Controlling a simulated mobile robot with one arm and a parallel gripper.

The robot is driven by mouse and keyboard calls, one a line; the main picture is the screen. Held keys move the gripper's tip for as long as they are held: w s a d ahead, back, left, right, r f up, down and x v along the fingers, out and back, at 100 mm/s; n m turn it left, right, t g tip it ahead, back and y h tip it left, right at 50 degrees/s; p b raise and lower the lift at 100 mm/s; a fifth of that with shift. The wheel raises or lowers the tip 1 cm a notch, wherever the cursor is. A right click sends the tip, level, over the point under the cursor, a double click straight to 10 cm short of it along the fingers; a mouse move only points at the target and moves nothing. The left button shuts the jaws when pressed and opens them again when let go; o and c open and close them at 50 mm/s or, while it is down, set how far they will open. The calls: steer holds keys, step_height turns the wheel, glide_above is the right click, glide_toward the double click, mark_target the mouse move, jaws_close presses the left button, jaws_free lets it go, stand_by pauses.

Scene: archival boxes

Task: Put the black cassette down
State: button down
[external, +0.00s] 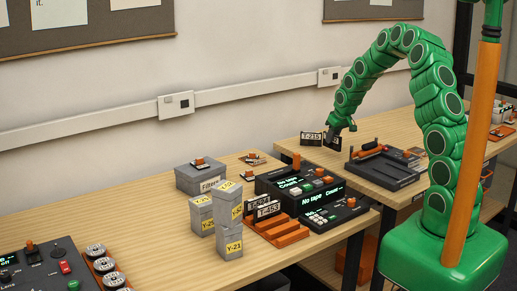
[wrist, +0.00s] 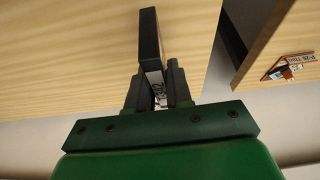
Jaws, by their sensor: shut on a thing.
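My gripper (wrist: 157,90) is shut on a black cassette (wrist: 149,35), seen edge-on in the wrist view, with a pale, partly hidden label between the fingers.
A black deck (external: 385,168) with orange parts stands right of the gripper. On the nearer table (external: 150,225) are black "No tape" units (external: 300,190), labelled cassettes (external: 262,206) in an orange rack (external: 285,235), and grey boxes (external: 229,200). A table gap shows in the wrist view.

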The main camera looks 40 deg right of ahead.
mark_target(330, 147)
steer(key=shift+w+d+f, duration=0.1)
steer(key=shift+w+f, duration=0.25)
steer(key=shift+f, duration=1.5)
steer(key=shift+f, duration=0.1)
steer(key=c, duration=1)
jaws_free()
steer(key=shift+c, duration=0.2)
